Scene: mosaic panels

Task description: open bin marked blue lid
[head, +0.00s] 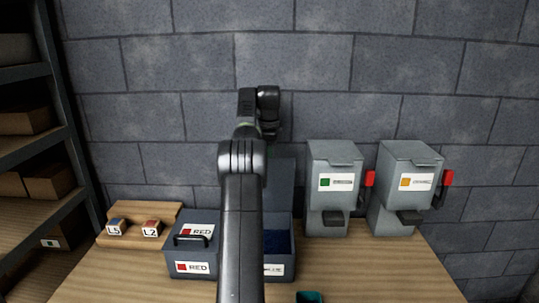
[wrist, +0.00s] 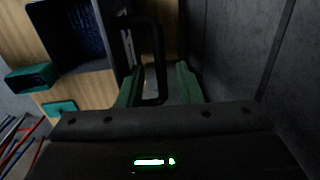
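The bin marked blue (head: 279,270) stands on the wooden table, partly behind my arm. Its lid (head: 283,185) stands raised at the back, and the dark blue inside shows; the open bin (wrist: 78,62) is also at the upper left in the wrist view. A black loop handle (wrist: 158,45) shows beside the raised lid in the wrist view. My gripper (wrist: 160,82) has its green fingers apart, with the handle's lower end between them. A gap shows on the right side; contact on the left is unclear. In the head view my arm hides the gripper.
The bin marked red (head: 194,252) is closed, left of the blue one. Two grey dispensers (head: 334,190) (head: 409,190) with red levers stand right. Small blocks sit on a wooden stand (head: 170,214). A teal container (head: 310,297) is at the front. A wall stands close behind.

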